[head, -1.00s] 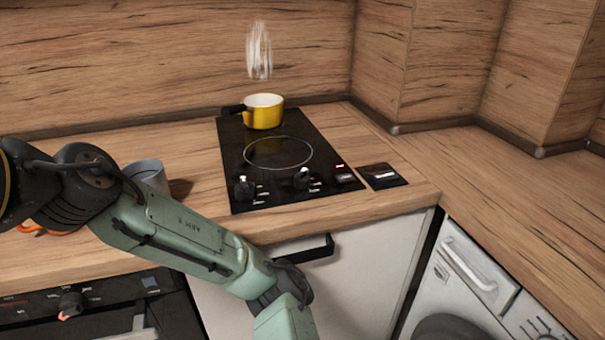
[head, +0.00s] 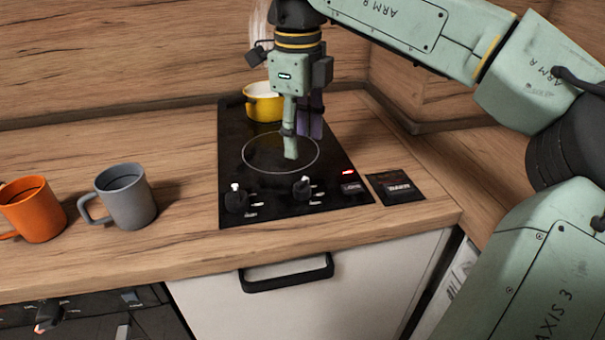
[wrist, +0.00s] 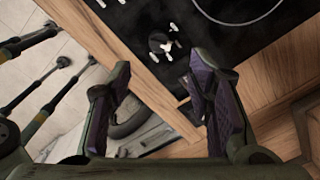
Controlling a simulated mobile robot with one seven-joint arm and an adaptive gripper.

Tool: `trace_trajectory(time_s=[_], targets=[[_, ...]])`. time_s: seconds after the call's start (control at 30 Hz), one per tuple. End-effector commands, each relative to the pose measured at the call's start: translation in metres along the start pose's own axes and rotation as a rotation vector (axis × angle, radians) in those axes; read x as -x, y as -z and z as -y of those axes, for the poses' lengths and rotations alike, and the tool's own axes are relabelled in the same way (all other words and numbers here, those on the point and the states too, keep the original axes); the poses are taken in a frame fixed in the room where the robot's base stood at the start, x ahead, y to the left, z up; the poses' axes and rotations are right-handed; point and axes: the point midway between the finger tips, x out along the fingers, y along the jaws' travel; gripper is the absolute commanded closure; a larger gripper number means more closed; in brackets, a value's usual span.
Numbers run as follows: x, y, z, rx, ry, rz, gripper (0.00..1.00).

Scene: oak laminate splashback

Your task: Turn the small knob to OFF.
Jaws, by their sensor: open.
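Two black knobs with white pointer marks sit along the front of the black hob (head: 335,200). The left knob (head: 236,200) looks slightly larger; the right knob (head: 302,189) looks smaller. The left pointer faces roughly away from the front edge, the right one away and slightly right. Their labels are too small to read. My gripper (head: 303,142) is open and empty, pointing down above the ring behind the right knob, touching neither knob. In the wrist view, a knob (wrist: 160,42), apparently the right one, shows beyond the gap between my open fingers (wrist: 160,68).
A yellow pot (head: 261,108) stands at the hob's back, partly behind my gripper, with steam above. A red light (head: 348,172) glows at the hob's right. A grey mug (head: 130,198) and orange mug (head: 33,210) stand left. A dark plate (head: 394,188) lies right.

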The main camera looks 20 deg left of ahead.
Motion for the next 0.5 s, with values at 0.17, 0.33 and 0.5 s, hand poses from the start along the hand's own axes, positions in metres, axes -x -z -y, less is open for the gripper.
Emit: trace_trajectory(time_s=[0.17,0.33,0.5], targets=[[-0.020,0.003,0.001,-0.003,0.001,-0.009,0.53],[-0.052,0.002,0.000,-0.001,-0.001,-0.007,0.53],[-0.082,0.002,-0.001,0.000,-0.002,-0.005,0.53]])
